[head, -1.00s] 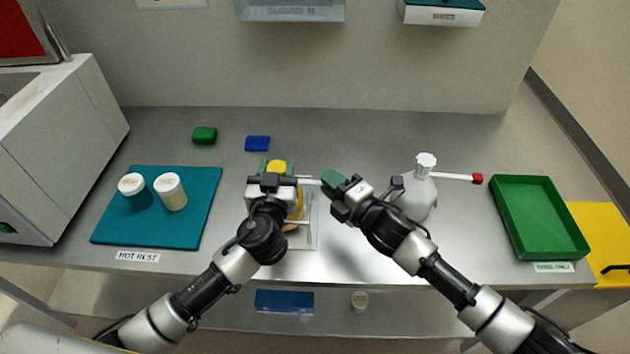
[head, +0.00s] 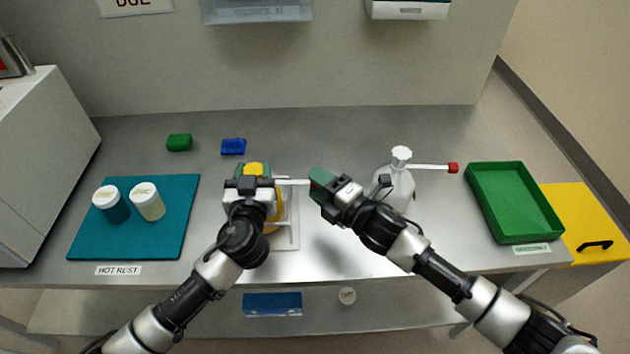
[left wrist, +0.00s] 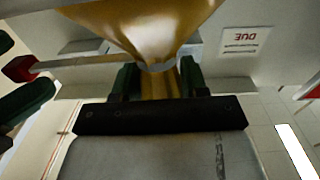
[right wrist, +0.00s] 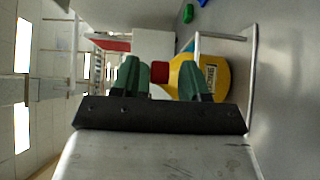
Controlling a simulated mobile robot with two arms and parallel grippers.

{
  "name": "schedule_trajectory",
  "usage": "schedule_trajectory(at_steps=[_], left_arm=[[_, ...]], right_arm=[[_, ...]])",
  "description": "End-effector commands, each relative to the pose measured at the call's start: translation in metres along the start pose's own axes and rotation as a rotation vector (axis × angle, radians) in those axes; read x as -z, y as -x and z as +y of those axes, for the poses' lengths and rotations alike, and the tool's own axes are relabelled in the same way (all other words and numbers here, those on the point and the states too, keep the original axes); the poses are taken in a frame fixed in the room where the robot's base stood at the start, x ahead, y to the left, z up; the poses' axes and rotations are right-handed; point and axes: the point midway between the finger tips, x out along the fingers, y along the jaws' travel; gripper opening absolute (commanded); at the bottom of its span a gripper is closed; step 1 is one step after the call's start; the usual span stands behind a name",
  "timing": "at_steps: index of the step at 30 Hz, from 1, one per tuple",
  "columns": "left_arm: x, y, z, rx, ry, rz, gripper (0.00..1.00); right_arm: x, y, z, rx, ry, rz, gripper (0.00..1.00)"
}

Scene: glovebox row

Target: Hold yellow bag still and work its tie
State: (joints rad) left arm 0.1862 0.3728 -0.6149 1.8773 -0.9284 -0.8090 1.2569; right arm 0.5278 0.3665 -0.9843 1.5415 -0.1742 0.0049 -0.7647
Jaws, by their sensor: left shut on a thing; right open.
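The yellow bag (head: 275,210) stands in a clear holder (head: 292,235), largely hidden by my left arm. My left gripper (head: 250,180) is shut on the bag's gathered neck, seen between the green fingers in the left wrist view (left wrist: 160,85). The tie is a pale rod (head: 292,182) reaching right from the neck to a red end (right wrist: 160,72). My right gripper (head: 316,182) is open at that end. In the right wrist view the red end shows between its spread green fingers; I cannot tell whether they touch it.
A white bag (head: 402,180) with a red-ended rod (head: 453,168) stands just right of my right gripper. A green tray (head: 515,238) lies further right. Two jars (head: 147,202) stand on a teal mat (head: 180,225) at left. Green (head: 179,142) and blue (head: 233,146) blocks lie behind.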

Motion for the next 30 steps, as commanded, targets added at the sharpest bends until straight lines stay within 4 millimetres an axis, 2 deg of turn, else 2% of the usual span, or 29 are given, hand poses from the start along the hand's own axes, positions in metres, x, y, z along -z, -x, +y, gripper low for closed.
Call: schedule_trajectory(at_steps=[9,15,21,30], left_arm=[[0.0,0.0,0.0,0.0,0.0,0.0,0.09],[0.0,0.0,0.0,0.0,0.0,0.0,0.09],[0.0,0.0,0.0,0.0,0.0,0.0,0.09],[0.0,0.0,0.0,0.0,0.0,0.0,0.09]], right_arm=[[0.0,0.069,-0.002,0.004,-0.001,0.0,0.45],[0.0,0.098,-0.001,0.003,-0.001,0.0,0.45],[0.001,0.107,-0.001,0.002,0.0,0.001,0.45],[0.001,0.106,-0.001,0.001,0.0,0.001,0.45]])
